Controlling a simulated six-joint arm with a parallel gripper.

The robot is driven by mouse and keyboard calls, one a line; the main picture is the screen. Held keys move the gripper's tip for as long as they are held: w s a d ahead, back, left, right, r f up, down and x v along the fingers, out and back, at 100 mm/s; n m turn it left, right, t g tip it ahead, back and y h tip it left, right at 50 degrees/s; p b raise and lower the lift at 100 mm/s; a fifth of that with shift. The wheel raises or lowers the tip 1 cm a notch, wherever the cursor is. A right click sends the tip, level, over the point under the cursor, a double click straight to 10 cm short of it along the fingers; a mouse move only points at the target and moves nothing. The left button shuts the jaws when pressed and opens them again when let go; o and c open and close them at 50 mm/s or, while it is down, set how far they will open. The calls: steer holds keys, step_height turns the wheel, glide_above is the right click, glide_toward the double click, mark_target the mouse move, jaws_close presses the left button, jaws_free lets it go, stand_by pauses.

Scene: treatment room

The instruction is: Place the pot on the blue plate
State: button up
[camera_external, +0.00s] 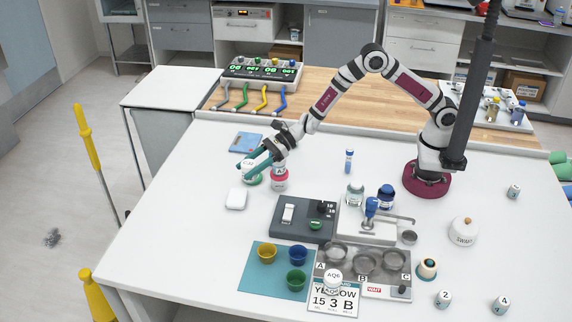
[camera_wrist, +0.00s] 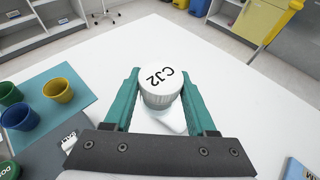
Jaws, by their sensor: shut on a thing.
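The pot (camera_wrist: 162,86) has a white ribbed lid marked "CJ2". In the wrist view it sits between the two teal fingers of my gripper (camera_wrist: 158,100), which is shut on it. In the external view my gripper (camera_external: 259,164) is at the back left of the white table, with the pot (camera_external: 252,179) partly hidden by the fingers. I cannot tell whether the pot's base touches the table. The blue plate (camera_external: 245,142) lies flat and empty just behind the gripper. Its corner shows at the lower right of the wrist view (camera_wrist: 297,171).
A pink-based jar (camera_external: 280,183) stands close to the right of the gripper. A white square block (camera_external: 236,199) lies in front. A teal mat (camera_external: 258,285) with coloured cups and a dark device (camera_external: 290,232) are nearer the front. The table's left side is clear.

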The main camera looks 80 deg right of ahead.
steer(key=w+d+m+t+h, duration=0.1)
steer(key=w+d+m+h, duration=0.1)
steer(key=d, duration=0.9)
steer(key=w+d+m+t+h, duration=0.2)
steer(key=d, duration=1)
steer(key=s+d+r+m+h, duration=0.1)
steer(key=s+d+m+h, duration=0.1)
steer(key=d, duration=0.8)
steer(key=s+d+m+h, duration=0.2)
steer(key=d+h, duration=0.1)
steer(key=d, duration=0.8)
glide_above(255, 138)
steer(key=f, duration=0.6)
steer(key=shift+s+d+f, duration=0.2)
steer(key=shift+s+d, duration=0.05)
steer(key=shift+d, duration=0.05)
steer(key=shift+w+a+f, duration=0.1)
steer(key=shift+f, duration=1)
steer(key=shift+w+a+f, duration=0.1)
steer(key=shift+f, duration=0.95)
steer(key=shift+f, duration=0.1)
steer(key=o, duration=1.4)
